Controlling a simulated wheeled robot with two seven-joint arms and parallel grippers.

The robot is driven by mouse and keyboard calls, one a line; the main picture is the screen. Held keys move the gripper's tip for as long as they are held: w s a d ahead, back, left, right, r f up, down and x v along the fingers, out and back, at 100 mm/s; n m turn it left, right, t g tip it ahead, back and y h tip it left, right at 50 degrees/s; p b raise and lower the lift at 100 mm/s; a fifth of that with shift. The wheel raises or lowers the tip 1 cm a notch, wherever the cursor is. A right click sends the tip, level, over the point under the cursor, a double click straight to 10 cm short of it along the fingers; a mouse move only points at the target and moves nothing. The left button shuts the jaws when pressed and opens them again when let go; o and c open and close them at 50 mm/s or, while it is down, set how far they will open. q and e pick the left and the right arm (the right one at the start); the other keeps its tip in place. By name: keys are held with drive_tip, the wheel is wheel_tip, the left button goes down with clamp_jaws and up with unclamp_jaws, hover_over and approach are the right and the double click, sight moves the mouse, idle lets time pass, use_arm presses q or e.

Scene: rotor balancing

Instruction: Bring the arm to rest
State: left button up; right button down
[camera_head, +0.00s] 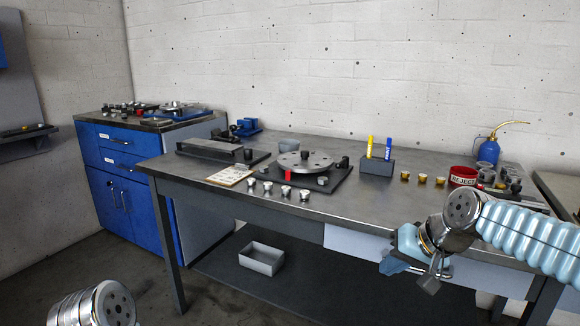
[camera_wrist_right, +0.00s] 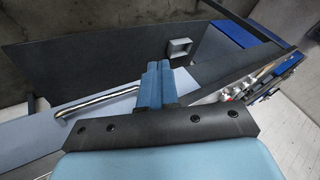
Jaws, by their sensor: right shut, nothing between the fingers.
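My right arm (camera_head: 525,235) comes in from the right in the head view, in front of the workbench's front edge. Its right gripper (camera_head: 388,268) hangs apart from the bench objects, near the bench's front panel. In the right wrist view the two blue fingers of this gripper (camera_wrist_right: 157,68) are together, with nothing between them. Of my left arm only a rounded metal link (camera_head: 95,305) shows at the lower left of the head view; its gripper is out of view.
The workbench (camera_head: 330,215) carries a rotor disc (camera_head: 305,160) on a black base, several small weights, a marker holder (camera_head: 376,165), a red bin (camera_head: 463,176) and a blue oil can (camera_head: 488,150). A grey box (camera_head: 262,258) sits on the lower shelf. A blue cabinet (camera_head: 135,195) stands left.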

drive_tip(key=s+a+f+g, duration=0.1)
drive_tip(key=a+f, duration=0.2)
drive_tip(key=f, duration=1.1)
drive_tip(key=s+a+f+g, duration=0.1)
drive_tip(key=a+f+g, duration=0.1)
drive_tip(key=f, duration=1.3)
drive_tip(key=s+a+f+g, duration=0.1)
drive_tip(key=s+a+f, duration=0.1)
drive_tip(key=s+f, duration=0.6)
drive_tip(key=s+a+f+g, duration=0.1)
drive_tip(key=s+a+f, duration=0.1)
drive_tip(key=s+f, duration=0.7)
drive_tip(key=shift+s+a+f, duration=0.25)
drive_tip(key=shift+s+a, duration=0.1)
drive_tip(key=shift+s, duration=0.3)
